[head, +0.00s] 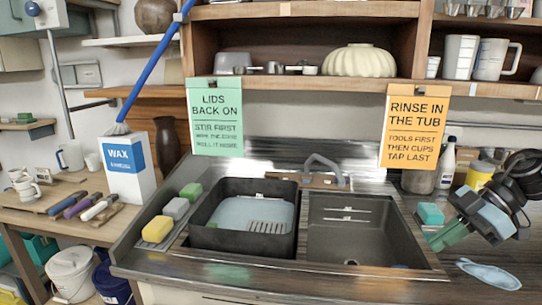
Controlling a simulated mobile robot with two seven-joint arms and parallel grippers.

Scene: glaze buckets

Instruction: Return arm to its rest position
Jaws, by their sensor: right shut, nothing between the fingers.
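My right gripper (437,239) is at the right side, over the counter just right of the sink. Its green fingers are together, with nothing seen between them. A teal sponge-like block (430,213) shows just behind the fingers; I cannot tell if they touch. My dark right wrist comes in from the right edge. My left gripper is not in view. The sink (352,238) has an empty right basin. A black tub (243,241) with pale water stands in the left side.
A blue cloth-like item (488,274) lies on the counter below my wrist. Bottles and jars (446,163) stand behind it. Sponges (158,229) line the left rim. A wax box (127,165) stands left. A shelf (300,83) and hanging signs overhang the back.

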